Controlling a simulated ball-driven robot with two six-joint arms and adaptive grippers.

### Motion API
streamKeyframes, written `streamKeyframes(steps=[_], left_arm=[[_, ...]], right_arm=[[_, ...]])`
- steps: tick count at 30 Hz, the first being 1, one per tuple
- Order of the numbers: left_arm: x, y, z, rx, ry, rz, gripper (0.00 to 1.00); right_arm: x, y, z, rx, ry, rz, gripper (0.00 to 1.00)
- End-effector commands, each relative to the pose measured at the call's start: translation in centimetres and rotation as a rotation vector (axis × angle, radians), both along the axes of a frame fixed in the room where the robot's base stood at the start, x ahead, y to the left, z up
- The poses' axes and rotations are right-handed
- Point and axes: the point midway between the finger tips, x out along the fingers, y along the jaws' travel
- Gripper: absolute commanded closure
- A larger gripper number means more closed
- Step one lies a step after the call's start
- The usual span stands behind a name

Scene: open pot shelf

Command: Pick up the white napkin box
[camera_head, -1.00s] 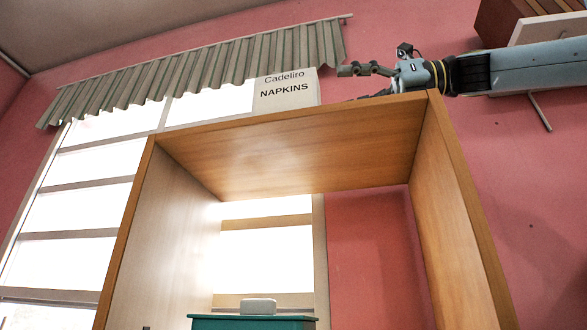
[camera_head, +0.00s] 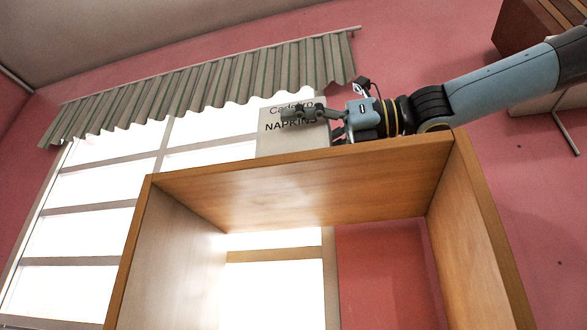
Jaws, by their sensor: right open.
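The white napkin box (camera_head: 276,146) stands upright on top of the wooden shelf, left of the middle of its top edge. It is printed "Cadeiro" and "NAPKINS", and part of the lettering is covered by my right gripper. My right gripper (camera_head: 290,116) reaches in from the right above the shelf top, with its fingers pointing left. It is open, and its fingers overlap the box's upper right face in the picture. One finger is in front of the box; where the other lies relative to the box I cannot tell. My left gripper is out of view.
The open wooden shelf (camera_head: 300,187) fills the lower middle, with its top board under the box. A bright window (camera_head: 95,225) and a grey-green pleated valance (camera_head: 210,85) are behind on the left. A brown wooden piece (camera_head: 535,35) hangs at the upper right.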

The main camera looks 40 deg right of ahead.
Motion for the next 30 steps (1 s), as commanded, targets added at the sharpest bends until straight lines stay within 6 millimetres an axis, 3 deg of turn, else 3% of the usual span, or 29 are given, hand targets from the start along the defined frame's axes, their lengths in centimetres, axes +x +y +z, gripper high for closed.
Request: streamKeyframes(steps=[9,24,30], left_arm=[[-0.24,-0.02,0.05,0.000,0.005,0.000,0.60],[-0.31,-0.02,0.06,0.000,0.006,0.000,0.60],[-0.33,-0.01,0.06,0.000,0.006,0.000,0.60]], right_arm=[[0.27,0.19,-0.05,0.001,-0.001,-0.001,0.20],[0.25,0.17,-0.01,0.001,-0.001,-0.001,0.84],[0.24,0.17,0.03,0.001,-0.002,-0.001,0.84]])
